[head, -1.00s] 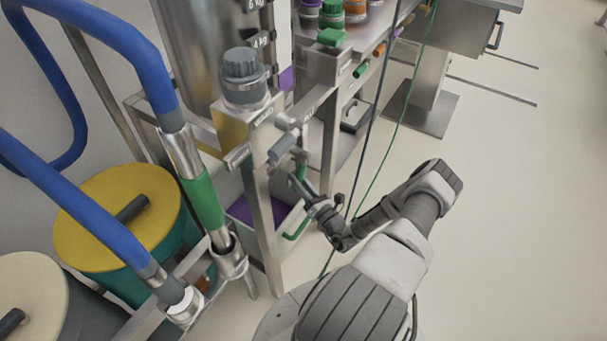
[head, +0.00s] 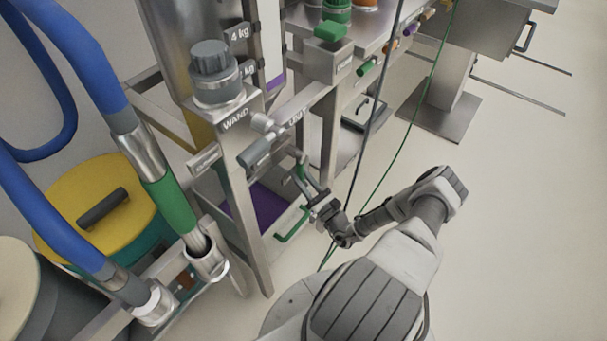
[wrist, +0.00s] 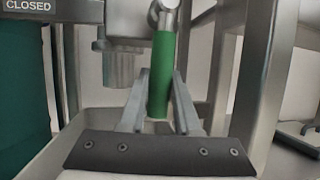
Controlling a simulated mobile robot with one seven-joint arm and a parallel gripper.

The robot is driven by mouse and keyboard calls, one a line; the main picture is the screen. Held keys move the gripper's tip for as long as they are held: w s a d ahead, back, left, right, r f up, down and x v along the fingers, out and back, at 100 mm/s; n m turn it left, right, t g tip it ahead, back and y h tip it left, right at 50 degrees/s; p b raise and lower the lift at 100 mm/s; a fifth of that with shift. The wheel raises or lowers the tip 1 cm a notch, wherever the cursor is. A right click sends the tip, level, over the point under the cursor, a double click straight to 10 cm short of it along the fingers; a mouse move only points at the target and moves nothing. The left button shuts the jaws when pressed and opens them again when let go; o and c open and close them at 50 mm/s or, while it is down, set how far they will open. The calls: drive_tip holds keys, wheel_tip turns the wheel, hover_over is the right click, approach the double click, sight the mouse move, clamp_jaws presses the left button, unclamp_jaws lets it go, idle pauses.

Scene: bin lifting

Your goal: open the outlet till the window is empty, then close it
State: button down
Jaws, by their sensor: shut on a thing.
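My gripper (head: 308,186) is shut on the green handle (head: 301,171) below the steel outlet pipework. In the wrist view the handle (wrist: 161,75) hangs nearly upright between my gripper's two fingers (wrist: 158,100), below a round silver pivot (wrist: 163,14). A plate reading CLOSED (wrist: 27,6) is at the top left there. In the head view a steel hopper (head: 180,40) carries kg marks (head: 240,36). A pale strip beside them has some purple at its bottom; I cannot tell the window's level for sure. Purple material (head: 250,205) shows in the tray below.
Blue hoses (head: 85,60) with a green-banded wand (head: 170,205) stand at the left by a yellow-lidded drum (head: 95,205). A green tray handle (head: 291,224) is below my gripper. A bench with jars (head: 337,12) is behind.

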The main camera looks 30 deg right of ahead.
drive_tip(key=shift+w+d+n, duration=0.1)
drive_tip(key=shift+d+n, duration=0.2)
drive_tip(key=shift+n, duration=0.1)
drive_tip(key=c, duration=0.6)
unclamp_jaws()
drive_tip(key=p+v, duration=0.1)
drive_tip(key=v, duration=0.6)
drive_tip(key=shift+s+f, duration=0.15)
drive_tip(key=shift+s, duration=0.05)
